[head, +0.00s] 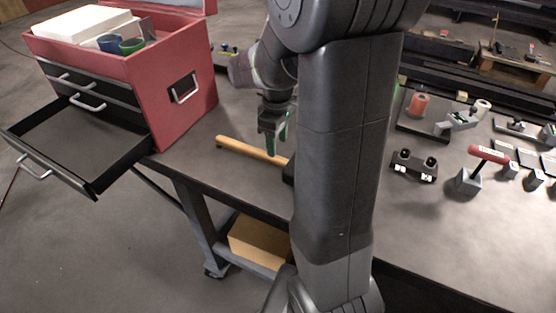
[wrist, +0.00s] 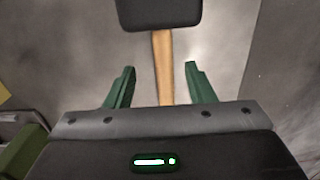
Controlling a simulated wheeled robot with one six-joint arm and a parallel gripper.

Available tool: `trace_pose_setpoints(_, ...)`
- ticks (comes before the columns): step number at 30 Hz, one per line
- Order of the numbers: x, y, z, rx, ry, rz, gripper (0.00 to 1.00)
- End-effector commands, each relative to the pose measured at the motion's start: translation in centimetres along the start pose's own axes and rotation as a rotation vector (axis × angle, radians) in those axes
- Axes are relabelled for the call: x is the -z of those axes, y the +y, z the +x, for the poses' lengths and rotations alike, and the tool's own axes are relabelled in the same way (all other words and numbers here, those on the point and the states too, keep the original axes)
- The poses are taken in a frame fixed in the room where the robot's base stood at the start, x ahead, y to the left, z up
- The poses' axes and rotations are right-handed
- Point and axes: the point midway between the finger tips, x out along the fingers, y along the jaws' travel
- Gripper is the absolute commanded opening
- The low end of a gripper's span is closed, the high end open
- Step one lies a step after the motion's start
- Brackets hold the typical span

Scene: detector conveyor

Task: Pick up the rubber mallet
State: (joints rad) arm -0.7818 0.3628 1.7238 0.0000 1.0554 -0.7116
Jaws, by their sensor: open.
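The rubber mallet's wooden handle (head: 248,149) lies on the grey workbench in the head view, to the right of the red toolbox. Its dark head is mostly hidden behind my arm there. In the wrist view the black mallet head (wrist: 160,13) is at the top edge, and the handle (wrist: 163,65) runs down from it between my fingers. My gripper (wrist: 160,80) is open, with one green finger on each side of the handle. In the head view my gripper (head: 273,145) is over the handle; I cannot tell how far above it is.
A red toolbox (head: 186,80) with an open lower drawer (head: 75,140) stands at the left of the bench. A red-handled tool (head: 488,154), a black block (head: 414,164) and several small parts lie to the right. A cardboard box (head: 260,242) sits on the shelf below.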

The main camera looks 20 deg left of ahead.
Motion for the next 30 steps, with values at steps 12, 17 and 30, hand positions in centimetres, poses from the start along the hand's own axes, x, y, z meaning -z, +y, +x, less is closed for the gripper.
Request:
trace_pose_setpoints(12,-0.1,-0.5,4.5,0.003,-0.004,0.000,0.49)
trace_pose_setpoints(17,-0.1,-0.5,6.0,0.002,-0.002,0.000,0.49)
trace_pose_setpoints(30,0.0,-0.4,6.2,0.000,0.001,0.001,0.14)
